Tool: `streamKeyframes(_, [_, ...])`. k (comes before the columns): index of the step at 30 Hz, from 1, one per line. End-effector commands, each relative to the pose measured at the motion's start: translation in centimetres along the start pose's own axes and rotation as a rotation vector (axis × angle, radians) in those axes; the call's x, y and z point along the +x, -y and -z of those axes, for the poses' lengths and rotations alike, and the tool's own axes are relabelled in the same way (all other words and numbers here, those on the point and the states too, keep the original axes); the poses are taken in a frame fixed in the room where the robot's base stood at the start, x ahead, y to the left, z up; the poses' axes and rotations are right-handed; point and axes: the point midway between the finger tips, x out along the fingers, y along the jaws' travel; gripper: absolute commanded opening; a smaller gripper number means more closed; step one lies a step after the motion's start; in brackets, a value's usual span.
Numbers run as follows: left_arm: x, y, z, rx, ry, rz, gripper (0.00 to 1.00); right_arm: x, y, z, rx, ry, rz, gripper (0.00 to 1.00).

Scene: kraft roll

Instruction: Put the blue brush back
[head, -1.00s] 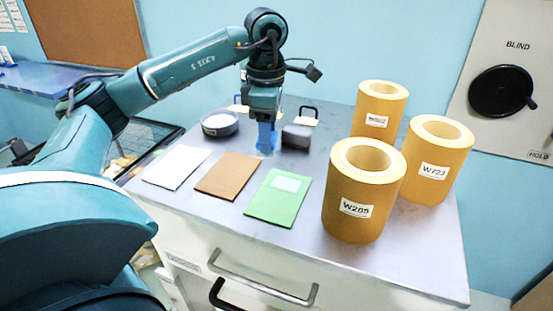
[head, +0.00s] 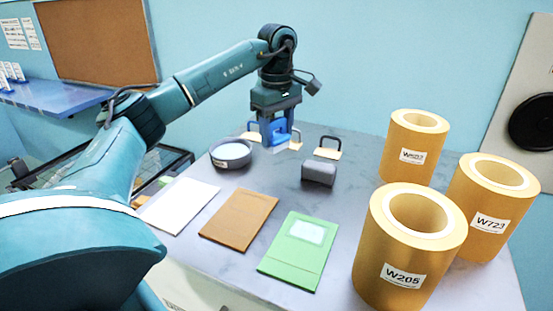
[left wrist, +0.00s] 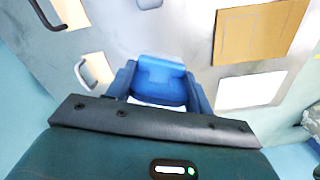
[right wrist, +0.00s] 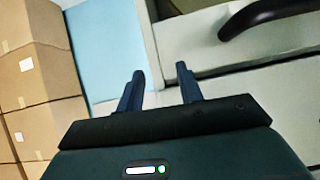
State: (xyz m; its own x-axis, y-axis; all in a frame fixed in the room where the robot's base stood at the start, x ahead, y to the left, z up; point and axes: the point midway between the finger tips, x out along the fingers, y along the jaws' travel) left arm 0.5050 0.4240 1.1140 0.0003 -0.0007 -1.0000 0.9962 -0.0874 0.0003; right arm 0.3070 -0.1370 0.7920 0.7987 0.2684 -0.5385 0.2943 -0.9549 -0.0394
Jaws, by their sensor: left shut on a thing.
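The blue brush (head: 277,131) is held in my left gripper (head: 276,139) over the back of the grey table, near the wall. In the left wrist view the blue brush (left wrist: 160,82) fills the space between the two fingers. Its underside is hidden, so I cannot tell whether it touches the tabletop. Black handles with pale bases stand on either side, one at the left (head: 252,129) and one at the right (head: 328,146). My right gripper (right wrist: 160,88) shows only in the right wrist view, open and empty, beside a drawer front.
A round grey tin (head: 231,154) and a grey block (head: 317,173) stand in front of the gripper. White, brown (head: 240,219) and green (head: 297,249) flat pieces lie nearer. Several kraft rolls (head: 410,262) stand at the right.

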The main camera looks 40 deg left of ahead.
Motion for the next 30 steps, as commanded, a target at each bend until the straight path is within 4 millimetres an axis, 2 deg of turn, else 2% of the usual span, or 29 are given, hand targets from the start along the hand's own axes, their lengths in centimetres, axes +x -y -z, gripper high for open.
streamKeyframes(3, [1.9,0.1,0.1,-0.002,0.000,0.002,0.31,-0.1,-0.1,0.1,-0.001,0.001,-0.002,0.36])
streamKeyframes(10, [3.8,0.1,0.0,-0.001,0.000,0.001,0.31,-0.1,-0.2,0.0,0.000,0.006,-0.004,0.36])
streamKeyframes(15, [6.1,0.1,0.0,-0.002,0.000,0.002,0.31,-0.2,-0.2,0.0,0.000,0.010,-0.006,0.36])
streamKeyframes(27, [6.8,0.0,0.0,-0.002,0.000,-0.002,0.31,-0.2,-0.2,-0.6,0.003,0.019,-0.007,0.36])
streamKeyframes(28, [6.8,0.0,0.0,-0.002,0.000,-0.002,0.54,-0.2,-0.2,-0.6,0.003,0.019,-0.007,0.36])
streamKeyframes(30, [6.7,0.0,0.0,-0.002,0.000,-0.002,0.60,-0.2,-0.2,-0.6,0.003,0.019,-0.007,0.36])
